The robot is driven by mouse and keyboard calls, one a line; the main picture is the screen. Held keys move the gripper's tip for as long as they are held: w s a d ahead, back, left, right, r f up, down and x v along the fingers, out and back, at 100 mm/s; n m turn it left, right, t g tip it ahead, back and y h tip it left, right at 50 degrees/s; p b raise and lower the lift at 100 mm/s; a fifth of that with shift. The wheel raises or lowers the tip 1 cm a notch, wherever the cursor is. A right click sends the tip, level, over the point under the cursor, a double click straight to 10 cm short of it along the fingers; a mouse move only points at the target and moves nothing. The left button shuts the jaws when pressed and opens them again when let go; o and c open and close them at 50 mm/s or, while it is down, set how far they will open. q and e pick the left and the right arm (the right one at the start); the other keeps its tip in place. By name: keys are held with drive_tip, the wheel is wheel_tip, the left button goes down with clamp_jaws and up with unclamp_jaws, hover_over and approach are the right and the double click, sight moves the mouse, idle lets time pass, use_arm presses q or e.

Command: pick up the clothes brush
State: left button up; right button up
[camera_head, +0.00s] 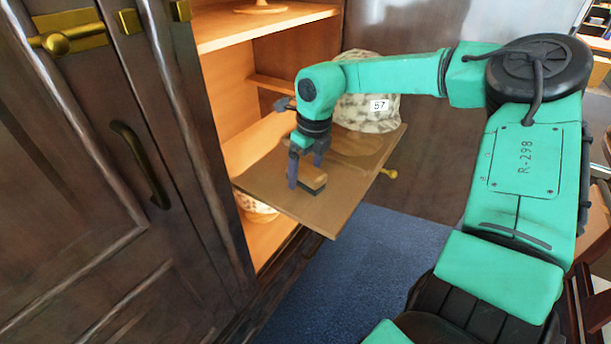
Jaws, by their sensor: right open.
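The clothes brush, seen as a small brown wooden block (315,182), lies on a pulled-out wooden board (325,215) in front of the cabinet opening. My right gripper (303,178) points down over the board at the brush. Its fingers are apart, one at the brush's left end and the other behind it. I cannot tell whether either finger touches the brush. Part of the brush is hidden by the near finger. My left gripper is not in view.
A pale mottled object with a "57" tag (380,105) stands behind my right forearm. A patterned round item (256,208) sits in the cabinet below the board. Dark cabinet doors (90,190) fill the left side. Blue carpet (355,270) lies below the board.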

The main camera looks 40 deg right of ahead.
sight(305, 168)
clamp_jaws()
drive_tip(key=shift+r+p, duration=0.5)
drive_tip(key=shift+p, duration=0.05)
wheel_tip(305, 168, up, 20)
drive_tip(key=p, duration=0.1)
drive_tip(key=shift+f, duration=0.15)
